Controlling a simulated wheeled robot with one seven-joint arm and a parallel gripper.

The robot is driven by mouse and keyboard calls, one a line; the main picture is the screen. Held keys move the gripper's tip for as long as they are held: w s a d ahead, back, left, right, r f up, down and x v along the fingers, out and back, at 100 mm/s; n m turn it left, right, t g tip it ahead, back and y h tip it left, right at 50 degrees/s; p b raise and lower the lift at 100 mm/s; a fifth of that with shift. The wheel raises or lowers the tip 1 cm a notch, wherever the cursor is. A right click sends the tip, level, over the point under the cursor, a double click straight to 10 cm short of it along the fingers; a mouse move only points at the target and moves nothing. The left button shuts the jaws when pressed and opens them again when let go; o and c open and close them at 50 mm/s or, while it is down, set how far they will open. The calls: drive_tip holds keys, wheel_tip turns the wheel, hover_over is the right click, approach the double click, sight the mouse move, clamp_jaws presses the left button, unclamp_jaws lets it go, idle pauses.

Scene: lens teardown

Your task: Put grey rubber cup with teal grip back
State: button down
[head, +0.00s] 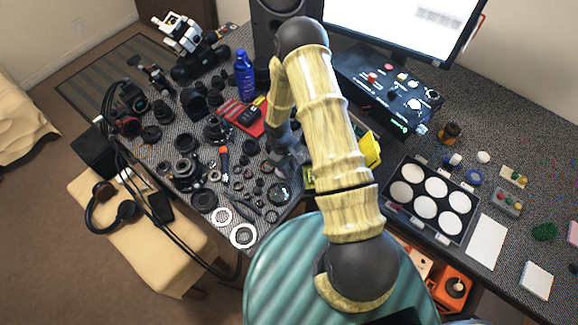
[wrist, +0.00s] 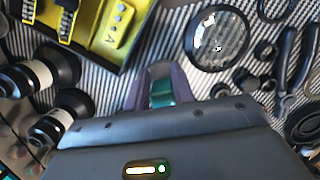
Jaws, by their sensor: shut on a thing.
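My gripper (wrist: 161,86) is shut on the teal grip (wrist: 162,94) of the grey rubber cup, which shows between its two fingers in the wrist view. A small grey part shows at the fingertips, but most of the cup is hidden. In the head view my gripper (head: 287,160) is low over the left desk, left of my forearm, and the cup cannot be made out there. The wrist view shows a striped grey surface (wrist: 140,22) below the gripper. I cannot tell whether the cup touches it.
A yellow tray with a black inside (wrist: 128,12) lies upper left in the wrist view. Black-and-white cylindrical parts (wrist: 35,75) lie at left. A round glass lens (wrist: 218,38) is ahead right, with black pliers (wrist: 290,62) further right. Several lens rings (head: 243,235) crowd the left desk.

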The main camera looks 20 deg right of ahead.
drive_tip(key=c, duration=1.2)
unclamp_jaws()
drive_tip(key=shift+f, duration=0.1)
drive_tip(key=b+v, duration=0.2)
drive_tip(key=v, duration=1)
drive_tip(key=shift+r, duration=0.25)
